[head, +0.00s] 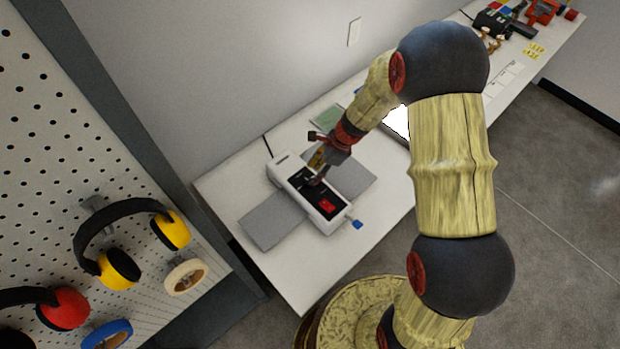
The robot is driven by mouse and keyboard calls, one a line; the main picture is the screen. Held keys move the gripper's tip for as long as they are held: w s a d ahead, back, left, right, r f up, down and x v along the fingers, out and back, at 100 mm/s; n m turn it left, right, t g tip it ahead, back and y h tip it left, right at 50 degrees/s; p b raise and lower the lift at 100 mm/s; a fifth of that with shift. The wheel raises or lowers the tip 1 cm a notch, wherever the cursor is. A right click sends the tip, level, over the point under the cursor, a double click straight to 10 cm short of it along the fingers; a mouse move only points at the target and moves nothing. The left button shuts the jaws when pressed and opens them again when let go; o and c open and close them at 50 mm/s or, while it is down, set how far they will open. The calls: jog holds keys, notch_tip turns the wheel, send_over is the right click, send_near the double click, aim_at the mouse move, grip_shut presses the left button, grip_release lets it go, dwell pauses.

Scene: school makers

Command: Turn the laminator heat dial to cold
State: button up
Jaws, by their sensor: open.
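The laminator (286,172) is a white box with a dark top panel, standing on the white table with grey flaps at both sides. A red part (327,206) shows on the panel near its front end. My gripper (316,181) is over the middle of the panel, pointing down, with its jaws open. It is at or just above the panel; I cannot tell whether it touches. The heat dial cannot be made out and may be hidden by my gripper.
A blue-tipped item (356,224) sticks out by the laminator's front end. A pegboard (45,150) with yellow ear defenders (120,268) and tape rolls stands at left. The white table (300,268) is clear at the front. Coloured items (540,12) lie at its far end.

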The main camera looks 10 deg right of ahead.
aim_at(308, 180)
jog(key=x, duration=0.5)
jog(key=shift+w+f+b, duration=0.1)
jog(key=shift+b, duration=0.2)
jog(key=shift+c, duration=1.4)
jog(key=c, duration=0.8)
